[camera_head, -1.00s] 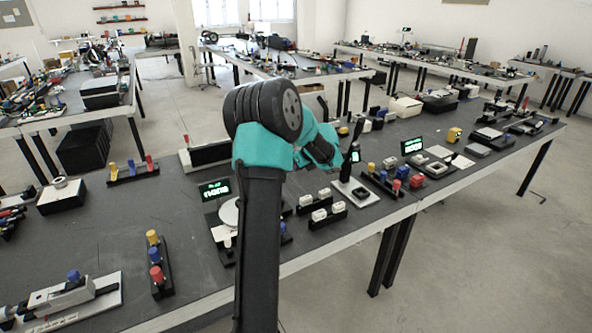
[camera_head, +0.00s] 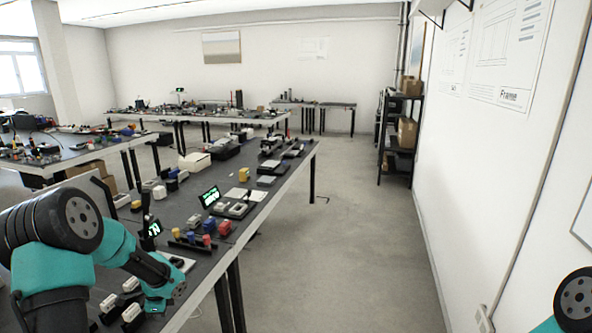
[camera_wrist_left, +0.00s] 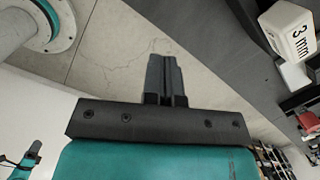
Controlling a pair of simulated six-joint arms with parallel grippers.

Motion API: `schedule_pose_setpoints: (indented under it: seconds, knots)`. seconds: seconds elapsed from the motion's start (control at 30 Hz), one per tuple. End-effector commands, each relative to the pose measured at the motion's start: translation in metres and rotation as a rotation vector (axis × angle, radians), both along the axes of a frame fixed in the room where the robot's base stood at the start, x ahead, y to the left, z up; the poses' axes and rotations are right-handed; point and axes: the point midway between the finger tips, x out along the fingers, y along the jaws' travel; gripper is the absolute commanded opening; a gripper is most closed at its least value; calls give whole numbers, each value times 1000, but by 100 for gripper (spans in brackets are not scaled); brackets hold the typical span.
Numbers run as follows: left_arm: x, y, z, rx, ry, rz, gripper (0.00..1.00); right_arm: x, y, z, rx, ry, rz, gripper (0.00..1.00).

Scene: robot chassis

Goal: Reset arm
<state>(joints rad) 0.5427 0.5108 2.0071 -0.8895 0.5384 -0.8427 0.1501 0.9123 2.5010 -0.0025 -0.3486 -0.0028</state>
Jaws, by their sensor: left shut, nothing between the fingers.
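My left gripper (camera_wrist_left: 164,80) shows in the left wrist view with its two dark fingers together and nothing between them. It hangs over the edge of the dark bench, with grey floor behind it. In the head view my teal and black left arm comes in from the left, and its wrist is above the near bench edge. The fingers cannot be made out there. A teal part of my right arm shows at the bottom right corner of the head view. My right gripper is out of view.
The long bench (camera_head: 262,192) carries displays, small coloured blocks and white parts near my left wrist. A white block marked 3 mm (camera_wrist_left: 288,28) is right of the fingers in the wrist view. The floor (camera_head: 340,250) right of the bench is clear, up to a white wall.

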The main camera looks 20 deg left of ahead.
Motion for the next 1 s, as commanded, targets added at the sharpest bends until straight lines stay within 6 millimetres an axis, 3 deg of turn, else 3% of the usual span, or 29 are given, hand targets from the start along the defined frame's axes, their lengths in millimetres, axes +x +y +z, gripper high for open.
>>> schedule_pose_setpoints:
  seconds: [0.03,0.1,0.33,0.47,0.6,0.7,0.8,1.0]
  knots:
    - [3,-28,-18,-56,-11,35,0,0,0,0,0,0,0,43]
    - [5,-64,-39,-131,-29,104,0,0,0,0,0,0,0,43]
    - [-8,-187,-99,-355,-38,394,0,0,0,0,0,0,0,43]
    - [-32,-256,-126,-449,-7,614,0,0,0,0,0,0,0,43]
    - [-71,-322,-148,-493,40,893,0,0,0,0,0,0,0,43]
    - [-99,-350,-157,-483,59,1068,0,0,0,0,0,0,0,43]
    - [-116,-362,-161,-466,60,1175,0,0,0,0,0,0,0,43]
    - [-122,-365,-162,-458,57,1222,0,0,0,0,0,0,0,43]
